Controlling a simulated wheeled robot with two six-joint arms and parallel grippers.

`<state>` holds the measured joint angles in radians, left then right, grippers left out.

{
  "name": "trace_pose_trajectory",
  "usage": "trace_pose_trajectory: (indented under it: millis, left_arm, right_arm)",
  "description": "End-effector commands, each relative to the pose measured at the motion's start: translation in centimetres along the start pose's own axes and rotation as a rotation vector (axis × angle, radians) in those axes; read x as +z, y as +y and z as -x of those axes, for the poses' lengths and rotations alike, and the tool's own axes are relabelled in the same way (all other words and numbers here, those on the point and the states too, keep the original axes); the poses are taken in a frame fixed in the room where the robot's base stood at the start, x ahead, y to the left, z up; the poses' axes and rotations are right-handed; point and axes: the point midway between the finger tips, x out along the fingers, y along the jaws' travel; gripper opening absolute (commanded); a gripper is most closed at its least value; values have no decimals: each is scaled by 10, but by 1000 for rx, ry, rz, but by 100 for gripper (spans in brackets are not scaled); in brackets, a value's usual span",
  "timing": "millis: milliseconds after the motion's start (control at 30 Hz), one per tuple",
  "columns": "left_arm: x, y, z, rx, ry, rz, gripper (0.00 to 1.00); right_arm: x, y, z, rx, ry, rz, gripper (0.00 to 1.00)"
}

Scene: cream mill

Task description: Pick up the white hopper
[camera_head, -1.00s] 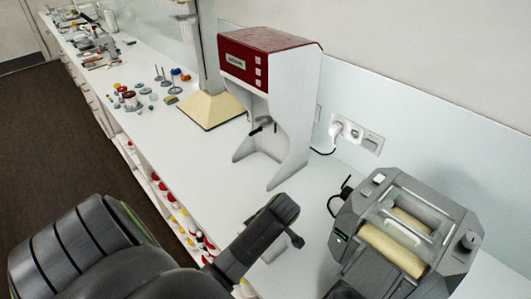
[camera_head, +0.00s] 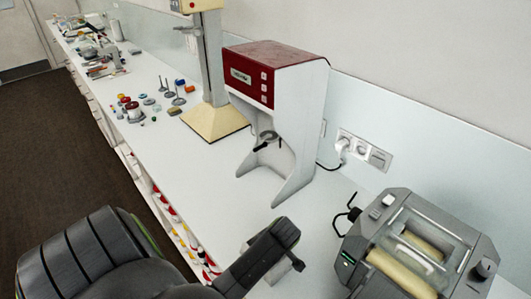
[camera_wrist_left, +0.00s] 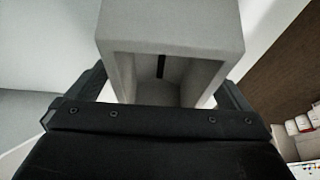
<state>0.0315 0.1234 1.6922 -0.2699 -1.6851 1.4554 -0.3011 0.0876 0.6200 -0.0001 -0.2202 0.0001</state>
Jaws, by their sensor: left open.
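The white hopper, a pale hollow box (camera_wrist_left: 170,25) with a square opening and a dark slot inside, fills the upper middle of the left wrist view. My left gripper (camera_wrist_left: 160,90) is open, with a dark finger on either side of the hopper. I cannot tell whether the fingers touch it. My right gripper is not in view.
A red and white machine (camera_head: 277,75) stands on the white bench (camera_head: 195,165). A grey roller machine (camera_head: 425,250) is at the lower right. A beige-based stand (camera_head: 215,122) and several small items are farther back. Bench between arm and red machine is clear.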

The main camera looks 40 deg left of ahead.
Motion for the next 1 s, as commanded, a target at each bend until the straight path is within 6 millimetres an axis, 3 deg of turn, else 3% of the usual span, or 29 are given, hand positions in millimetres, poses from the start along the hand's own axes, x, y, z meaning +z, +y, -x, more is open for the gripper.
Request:
trace_pose_trajectory:
  millis: [233, 600, 867, 1000]
  left_arm:
    - [0, 0, 0, -1, 0, 0, 97]
    - [0, 0, 0, -1, 0, 0, 49]
    - [-1, 0, 2, 0, 0, 0, 49]
    - [-8, 12, 17, 7, 2, -8, 49]
  right_arm:
    - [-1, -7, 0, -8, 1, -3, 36]
    - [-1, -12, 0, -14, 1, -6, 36]
    - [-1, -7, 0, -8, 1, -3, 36]
    - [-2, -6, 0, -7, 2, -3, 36]
